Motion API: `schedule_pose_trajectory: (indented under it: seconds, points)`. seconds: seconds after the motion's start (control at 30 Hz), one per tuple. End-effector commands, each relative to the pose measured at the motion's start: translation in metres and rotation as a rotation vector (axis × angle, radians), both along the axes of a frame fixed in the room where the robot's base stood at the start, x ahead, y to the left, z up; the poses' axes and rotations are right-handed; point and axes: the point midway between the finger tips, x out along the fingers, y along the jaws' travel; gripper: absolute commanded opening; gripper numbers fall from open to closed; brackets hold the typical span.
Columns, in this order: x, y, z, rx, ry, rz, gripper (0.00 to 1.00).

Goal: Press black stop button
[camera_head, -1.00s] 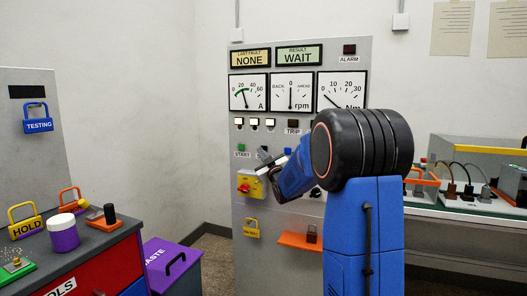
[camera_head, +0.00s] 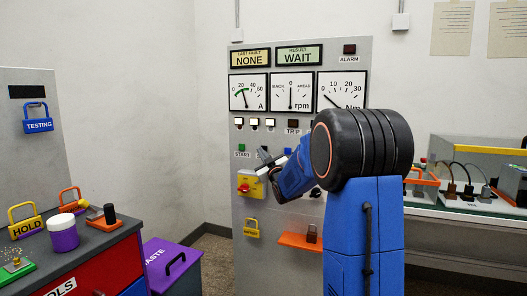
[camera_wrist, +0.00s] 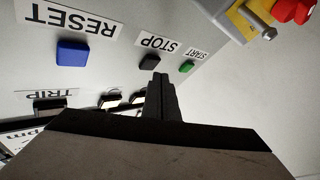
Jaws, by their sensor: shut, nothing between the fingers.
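The black stop button (camera_wrist: 149,61) shows in the wrist view under its STOP label (camera_wrist: 158,43), between the blue reset button (camera_wrist: 72,53) and the green start button (camera_wrist: 187,67). The wrist view shows the panel upside down. My gripper (camera_wrist: 160,77) is shut and empty, its fingertips just below the black button in the picture. I cannot tell whether they touch it. In the head view my gripper (camera_head: 264,155) is at the panel (camera_head: 265,220), right of the green start button (camera_head: 242,147). The stop button is hidden there.
A yellow box with a red switch (camera_head: 244,187) sits just below my gripper on the panel. Gauges and indicator lamps are above it. An orange shelf (camera_head: 292,241) juts out lower down. A red tool cabinet (camera_head: 98,268) and purple waste bin (camera_head: 160,282) stand left.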

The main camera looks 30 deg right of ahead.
Motion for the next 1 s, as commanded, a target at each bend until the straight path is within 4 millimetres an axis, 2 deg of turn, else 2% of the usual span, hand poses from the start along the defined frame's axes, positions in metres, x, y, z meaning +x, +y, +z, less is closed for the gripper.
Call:
schedule_pose_trajectory:
  seconds: [1.0]
  points:
    - [0.0066, -0.0088, 0.0005, 0.0, 0.0, 0.0, 0.0]
